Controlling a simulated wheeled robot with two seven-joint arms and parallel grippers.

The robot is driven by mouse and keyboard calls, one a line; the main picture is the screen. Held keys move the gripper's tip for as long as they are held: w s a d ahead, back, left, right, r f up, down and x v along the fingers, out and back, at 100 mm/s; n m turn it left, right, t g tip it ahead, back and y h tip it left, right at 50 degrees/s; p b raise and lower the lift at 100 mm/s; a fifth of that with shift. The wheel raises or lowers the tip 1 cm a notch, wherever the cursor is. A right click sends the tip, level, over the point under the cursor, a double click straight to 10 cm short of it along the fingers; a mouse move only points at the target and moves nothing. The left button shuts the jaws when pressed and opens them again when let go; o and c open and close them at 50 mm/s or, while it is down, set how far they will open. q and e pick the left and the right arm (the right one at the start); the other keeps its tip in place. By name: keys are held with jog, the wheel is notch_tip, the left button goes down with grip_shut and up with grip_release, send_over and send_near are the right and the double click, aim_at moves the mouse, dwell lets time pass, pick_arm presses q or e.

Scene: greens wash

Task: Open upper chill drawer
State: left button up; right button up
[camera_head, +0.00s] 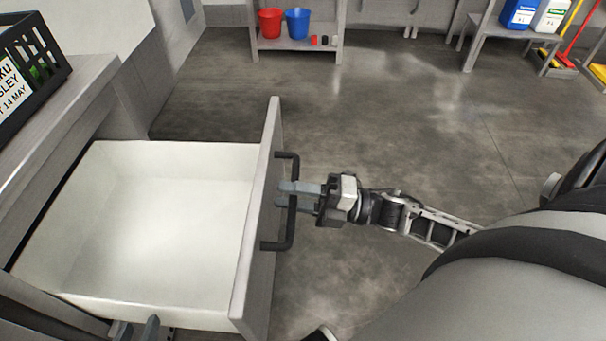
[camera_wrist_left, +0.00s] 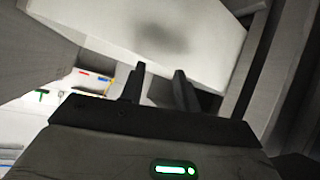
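The upper chill drawer (camera_head: 238,270) is pulled out at the left of the head view, and its white inside is empty. Its dark bar handle (camera_head: 290,230) is on the grey front, facing right. My right gripper (camera_head: 285,195) is at the middle of the handle, one finger over the bar and one under it, and looks shut on it. My left gripper (camera_head: 135,330) shows only its fingertips at the bottom edge, near the drawer's near side. In the left wrist view its fingers (camera_wrist_left: 160,85) are apart with nothing between them, below a pale panel.
A black labelled crate (camera_head: 30,75) stands on the counter (camera_head: 75,110) at upper left. A low shelf (camera_head: 295,43) with a red bucket (camera_head: 270,22) and a blue bucket (camera_head: 297,22) is at the back. The floor beyond the drawer is clear.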

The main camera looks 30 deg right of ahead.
jog(key=v, duration=1.6)
jog(key=shift+b, duration=0.4)
jog(key=shift+r, duration=0.15)
